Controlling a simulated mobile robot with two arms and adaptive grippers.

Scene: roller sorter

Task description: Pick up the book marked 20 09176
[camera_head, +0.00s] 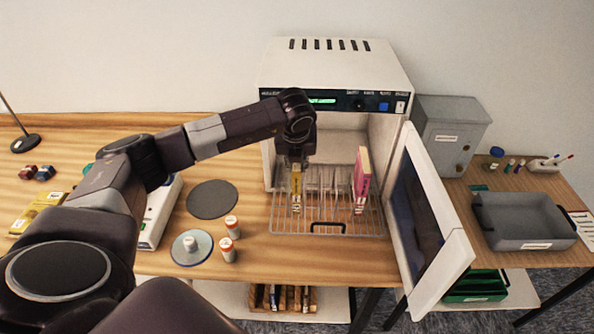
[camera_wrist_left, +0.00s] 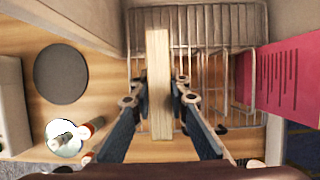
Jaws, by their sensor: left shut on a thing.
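A yellow book (camera_head: 296,190) stands upright at the left of the wire rack (camera_head: 335,215) in the open white cabinet (camera_head: 335,80). Its spine marking is too small to read. My left gripper (camera_head: 296,163) comes down from above and is shut on this book. In the left wrist view the two fingers of the gripper (camera_wrist_left: 159,92) press on both sides of the book (camera_wrist_left: 157,60), whose pale edge faces the camera. A pink book (camera_head: 361,180) stands at the right of the rack; it also shows in the wrist view (camera_wrist_left: 290,72). My right gripper is not in view.
The cabinet's door (camera_head: 430,220) hangs open to the right. A grey disc (camera_head: 212,198), a blue-rimmed dish (camera_head: 190,248) and two orange-and-white jars (camera_head: 230,248) are left of the rack. A grey tray (camera_head: 524,220) stands on the right table. The rack's middle slots look empty.

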